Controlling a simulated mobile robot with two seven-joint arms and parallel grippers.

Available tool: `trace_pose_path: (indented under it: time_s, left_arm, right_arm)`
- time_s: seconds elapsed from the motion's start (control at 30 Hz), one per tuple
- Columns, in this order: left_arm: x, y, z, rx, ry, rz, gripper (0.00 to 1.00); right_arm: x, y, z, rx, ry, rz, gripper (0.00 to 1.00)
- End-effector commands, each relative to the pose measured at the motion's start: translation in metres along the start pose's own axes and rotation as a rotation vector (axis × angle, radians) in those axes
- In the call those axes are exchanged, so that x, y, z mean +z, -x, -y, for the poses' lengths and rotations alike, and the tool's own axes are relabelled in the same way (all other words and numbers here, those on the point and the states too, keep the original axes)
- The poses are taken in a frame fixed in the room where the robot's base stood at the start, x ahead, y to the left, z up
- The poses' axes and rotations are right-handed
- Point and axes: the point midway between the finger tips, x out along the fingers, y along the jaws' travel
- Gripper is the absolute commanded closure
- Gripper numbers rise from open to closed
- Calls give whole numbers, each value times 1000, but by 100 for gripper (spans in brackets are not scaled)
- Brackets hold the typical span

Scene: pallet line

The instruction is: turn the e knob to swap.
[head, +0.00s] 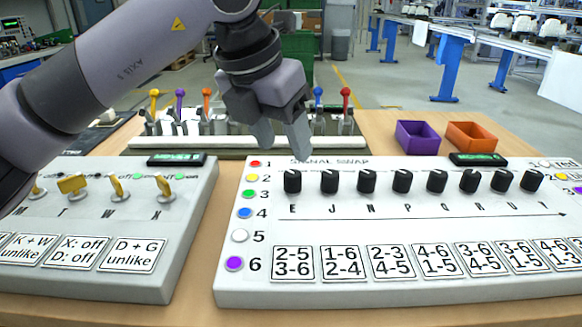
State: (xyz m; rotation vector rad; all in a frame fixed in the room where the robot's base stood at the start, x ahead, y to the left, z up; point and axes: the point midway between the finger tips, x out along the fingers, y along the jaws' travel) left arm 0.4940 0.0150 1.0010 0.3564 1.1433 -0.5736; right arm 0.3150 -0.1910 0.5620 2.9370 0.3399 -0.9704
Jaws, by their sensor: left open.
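The E knob (292,181) is a black knob at the left end of a row of black knobs on the white signal swap panel (400,292). The letter E is printed under it, and a card reading 2-5 and 3-6 sits below. My left gripper (281,146) hangs at the panel's back edge, above and slightly behind the E knob in the picture. Its fingers point down, are apart and hold nothing. I cannot tell whether a fingertip touches anything. My right gripper is not in view.
A second white panel (190,240) with yellow keys stands at left. Behind is a rack of levers with coloured balls (346,92). A purple bin (417,138) and an orange bin (471,136) stand at the back right. Coloured numbered dots line the swap panel's left side.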

Motion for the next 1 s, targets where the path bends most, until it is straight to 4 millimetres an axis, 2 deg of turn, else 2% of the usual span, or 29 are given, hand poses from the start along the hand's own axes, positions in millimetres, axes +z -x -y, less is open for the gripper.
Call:
trace_pose_path:
  time_s: [0.13, 0.5, 0.63, 0.87, 0.9, 0.97, 1.0]
  left_arm:
    - [0, -10, -4, 25, 5, -3, 44]
    - [0, -61, -4, 20, 4, -1, 44]
    - [0, -68, -4, 19, 3, -1, 44]
    - [0, -69, -4, 19, 3, 0, 44]
    - [0, -69, -4, 19, 3, 0, 51]
    - [0, -69, -4, 19, 3, 0, 70]
    - [0, -69, -4, 19, 3, 0, 83]
  right_arm:
    - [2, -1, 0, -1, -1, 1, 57]
    - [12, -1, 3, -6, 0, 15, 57]
    - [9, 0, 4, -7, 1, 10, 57]
    - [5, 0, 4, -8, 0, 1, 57]
    - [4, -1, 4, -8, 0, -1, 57]
    - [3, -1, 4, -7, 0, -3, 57]
    - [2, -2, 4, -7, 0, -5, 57]
